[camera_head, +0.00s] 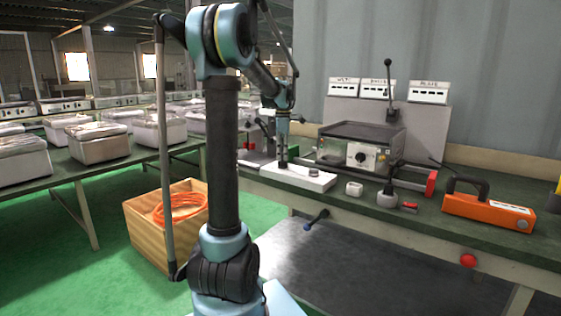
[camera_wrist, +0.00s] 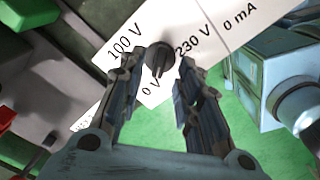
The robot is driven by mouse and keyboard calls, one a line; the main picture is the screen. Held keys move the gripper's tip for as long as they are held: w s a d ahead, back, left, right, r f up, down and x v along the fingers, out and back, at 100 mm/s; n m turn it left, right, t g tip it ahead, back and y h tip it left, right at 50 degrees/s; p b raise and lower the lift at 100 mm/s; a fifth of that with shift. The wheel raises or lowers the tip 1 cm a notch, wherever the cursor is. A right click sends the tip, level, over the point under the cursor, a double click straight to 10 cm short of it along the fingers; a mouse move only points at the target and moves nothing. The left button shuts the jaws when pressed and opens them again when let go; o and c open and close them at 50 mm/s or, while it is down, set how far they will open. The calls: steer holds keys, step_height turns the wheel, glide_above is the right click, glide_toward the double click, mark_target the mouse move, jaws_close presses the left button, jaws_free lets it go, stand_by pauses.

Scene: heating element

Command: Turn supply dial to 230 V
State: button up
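The supply dial (camera_wrist: 158,58) is a dark round knob on a white panel (camera_wrist: 122,33) printed 100 V, 230 V, 0 V and 0 mA. In the wrist view its pointer ridge points down the picture, toward the 0 V mark. My gripper (camera_wrist: 161,65) is open, with one fingertip to each side of the dial. A gap shows on the right; contact on the left cannot be told. In the head view my gripper (camera_head: 283,162) points straight down over the left part of the white supply box (camera_head: 300,179), and hides the dial there.
A dark knob (camera_head: 314,172) stands on the same box to the right. A heater-like unit with a white dial panel (camera_head: 362,156) stands behind. A small white block (camera_head: 354,188), a grey-based lever (camera_head: 388,198) and an orange clamp meter (camera_head: 488,212) lie along the bench to the right.

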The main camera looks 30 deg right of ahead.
mark_target(283, 164)
steer(key=shift+f, duration=1.4)
jaws_close()
steer(key=shift+a, duration=0.25)
steer(key=shift+d, duration=0.2)
